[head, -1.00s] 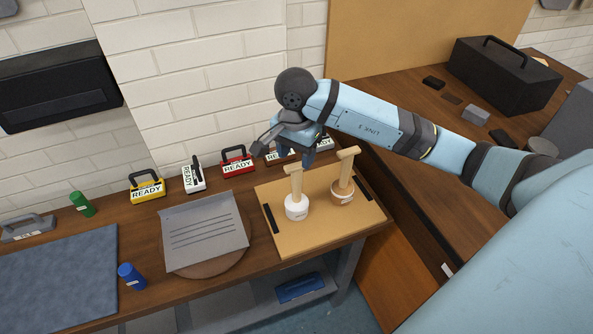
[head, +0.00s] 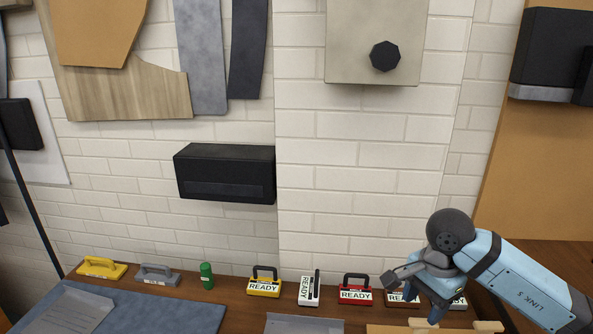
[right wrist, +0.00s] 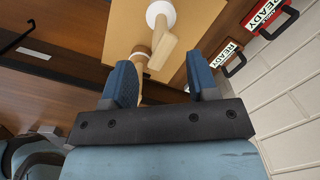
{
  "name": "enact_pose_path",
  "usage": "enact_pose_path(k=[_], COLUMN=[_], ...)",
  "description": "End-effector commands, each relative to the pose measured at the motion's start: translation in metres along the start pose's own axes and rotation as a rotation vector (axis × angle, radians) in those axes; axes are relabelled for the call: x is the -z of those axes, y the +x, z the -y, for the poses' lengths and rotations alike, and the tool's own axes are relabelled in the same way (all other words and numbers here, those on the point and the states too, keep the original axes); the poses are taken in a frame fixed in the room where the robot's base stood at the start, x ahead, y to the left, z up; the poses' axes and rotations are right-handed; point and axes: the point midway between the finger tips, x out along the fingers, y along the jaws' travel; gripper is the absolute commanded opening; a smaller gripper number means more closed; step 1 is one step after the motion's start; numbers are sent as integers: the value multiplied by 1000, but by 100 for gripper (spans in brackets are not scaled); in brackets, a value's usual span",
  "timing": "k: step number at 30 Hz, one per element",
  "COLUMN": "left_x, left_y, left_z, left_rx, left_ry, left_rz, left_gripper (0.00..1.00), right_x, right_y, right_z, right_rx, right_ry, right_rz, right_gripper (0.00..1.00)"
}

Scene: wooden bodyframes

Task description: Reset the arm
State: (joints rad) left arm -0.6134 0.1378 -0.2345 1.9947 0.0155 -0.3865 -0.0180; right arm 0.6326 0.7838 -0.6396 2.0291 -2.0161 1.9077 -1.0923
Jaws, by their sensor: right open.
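My right arm comes in from the right edge of the head view. Its gripper (head: 437,308) is low at the right, above the back of the bench and in front of the boxes there. In the right wrist view the two blue fingers (right wrist: 160,80) are apart, so the gripper is open. In the head view only the handle tops (head: 424,323) show at the bottom edge. My left gripper is not in view.
Boxes labelled READY, one yellow (head: 264,284), one white (head: 308,290) and one red (head: 355,291), line the wall. A black wall box (head: 226,173) hangs above. Space before the brick wall is free.

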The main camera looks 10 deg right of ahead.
Motion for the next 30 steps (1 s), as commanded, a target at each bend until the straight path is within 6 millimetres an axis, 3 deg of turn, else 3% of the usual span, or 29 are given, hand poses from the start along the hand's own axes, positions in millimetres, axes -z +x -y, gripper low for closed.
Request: enact_pose_path(k=[5,6,9,11,13,16,20,21,25,27,30], left_x=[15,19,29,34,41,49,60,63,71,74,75], left_y=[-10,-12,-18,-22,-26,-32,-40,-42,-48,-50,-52], left_z=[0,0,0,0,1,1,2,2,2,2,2], left_rx=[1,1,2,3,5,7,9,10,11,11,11], left_ry=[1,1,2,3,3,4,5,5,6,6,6], left_rz=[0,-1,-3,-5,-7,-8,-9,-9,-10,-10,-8], left_gripper=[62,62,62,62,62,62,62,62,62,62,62], right_x=[-100,-128,-183,-202,-211,-200,-162,-150,-127,-126,-132], right_y=[28,28,13,-1,-15,-22,8,27,104,138,172], right_z=[-2,-4,-5,-2,2,10,9,2,-41,-68,-100], right_rx=[14,4,-57,-117,-214,-393,-699,763,749,728,699], right_ry=[114,183,416,591,826,1216,1813,-1899,-1683,-1578,-1461], right_rz=[519,690,1114,1357,1625,1968,2319,-2257,-1567,-1307,-1052], right_gripper=[54,54,54,54,54,54,54,54,54,54,54])
